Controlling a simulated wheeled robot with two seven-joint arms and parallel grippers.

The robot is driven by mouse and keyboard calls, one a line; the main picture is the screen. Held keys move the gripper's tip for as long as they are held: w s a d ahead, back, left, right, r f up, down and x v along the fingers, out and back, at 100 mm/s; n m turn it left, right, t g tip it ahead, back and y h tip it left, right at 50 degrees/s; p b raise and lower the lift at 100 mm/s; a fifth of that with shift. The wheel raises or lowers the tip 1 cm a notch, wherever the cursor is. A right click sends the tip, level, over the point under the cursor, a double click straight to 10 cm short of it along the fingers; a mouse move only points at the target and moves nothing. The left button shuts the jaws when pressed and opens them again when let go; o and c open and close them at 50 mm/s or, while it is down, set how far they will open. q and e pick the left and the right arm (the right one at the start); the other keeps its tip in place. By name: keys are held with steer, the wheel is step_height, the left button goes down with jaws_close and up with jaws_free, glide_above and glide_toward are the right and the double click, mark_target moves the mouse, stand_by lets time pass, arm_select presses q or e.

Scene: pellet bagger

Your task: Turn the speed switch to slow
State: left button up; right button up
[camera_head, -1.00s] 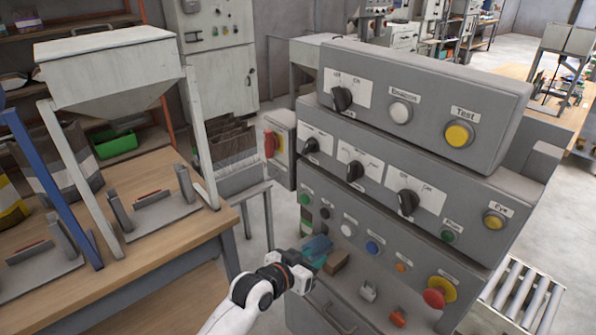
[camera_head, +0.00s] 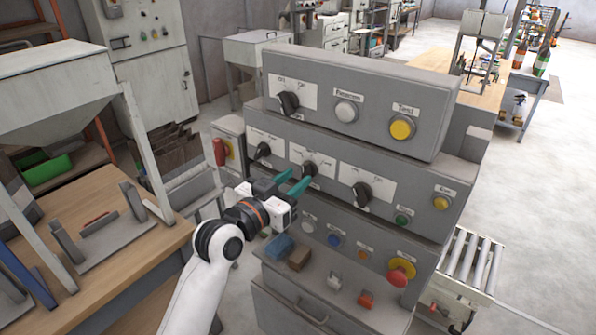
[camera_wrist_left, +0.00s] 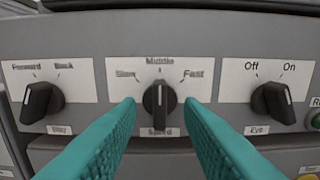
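The speed switch (camera_wrist_left: 160,98) is a black knob on a white plate marked Slow, Middle and Fast. Its pointer stands upright towards Middle. In the head view the switch (camera_head: 309,169) is in the middle row of the grey panel, partly behind my fingertips. My left gripper (camera_head: 300,177) is open in front of it. In the left wrist view its teal fingers (camera_wrist_left: 159,108) stand to the left and right of the knob, with a gap on each side. I cannot tell whether the tips reach past the knob's face. My right gripper is not in view.
A Forward/Back knob (camera_wrist_left: 41,102) is left of the speed switch, and an Off/On knob (camera_wrist_left: 272,102) is right of it. A red emergency button (camera_head: 401,272) is lower right. A blue item (camera_head: 279,247) and a brown block (camera_head: 299,258) lie on the ledge below.

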mark_target(307, 171)
arm_select(q)
steer(key=shift+x, duration=1.1)
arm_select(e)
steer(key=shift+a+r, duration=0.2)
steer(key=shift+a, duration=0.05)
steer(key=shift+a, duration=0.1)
arm_select(q)
jaws_close()
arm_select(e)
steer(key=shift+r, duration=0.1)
